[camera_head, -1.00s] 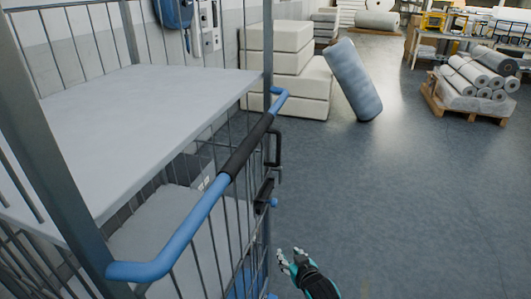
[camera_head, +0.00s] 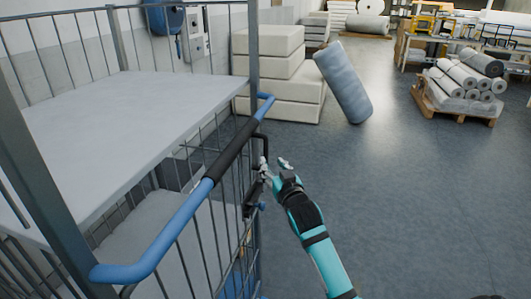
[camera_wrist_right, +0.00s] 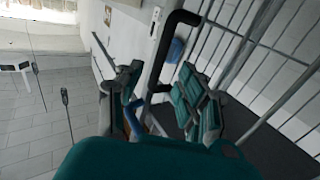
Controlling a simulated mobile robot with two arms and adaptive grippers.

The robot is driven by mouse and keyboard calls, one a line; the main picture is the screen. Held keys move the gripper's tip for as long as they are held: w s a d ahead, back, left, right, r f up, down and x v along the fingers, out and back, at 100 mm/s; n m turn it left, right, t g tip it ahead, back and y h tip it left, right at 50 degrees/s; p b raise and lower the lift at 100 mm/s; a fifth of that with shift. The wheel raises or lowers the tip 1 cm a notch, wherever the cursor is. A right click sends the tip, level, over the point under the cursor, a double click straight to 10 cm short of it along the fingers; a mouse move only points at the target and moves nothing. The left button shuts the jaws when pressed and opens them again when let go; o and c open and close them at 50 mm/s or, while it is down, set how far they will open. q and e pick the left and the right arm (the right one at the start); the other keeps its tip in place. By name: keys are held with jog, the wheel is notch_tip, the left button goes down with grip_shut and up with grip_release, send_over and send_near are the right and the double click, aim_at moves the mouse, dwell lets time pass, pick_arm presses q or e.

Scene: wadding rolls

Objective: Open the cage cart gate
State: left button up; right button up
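The cage cart (camera_head: 40,150) stands at the left of the head view, with grey posts, wire mesh and pale shelves. Its near side, the gate, carries a blue bar (camera_head: 170,234) with a black grip. A black pull handle (camera_head: 264,139) sticks out at the mesh edge; it shows in the wrist view (camera_wrist_right: 176,24) too. Below it is a dark latch with a blue knob (camera_head: 262,206). My right gripper (camera_head: 274,166) is open beside the black handle; its spread fingers show in the wrist view (camera_wrist_right: 160,82), the handle just beyond them. My left gripper is out of view.
White stacked blocks (camera_head: 275,75) and a leaning wrapped roll (camera_head: 343,82) stand beyond the cart. A pallet (camera_head: 455,112) bears several rolls at the right. The floor (camera_head: 420,200) right of the cart is clear.

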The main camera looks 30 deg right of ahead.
aim_at(267, 155)
jog(key=x, duration=0.7)
jog(key=shift+w+f, duration=0.1)
jog(key=shift+w, duration=0.15)
jog(key=shift+c, duration=0.3)
grip_shut()
jog(key=shift+f, duration=0.1)
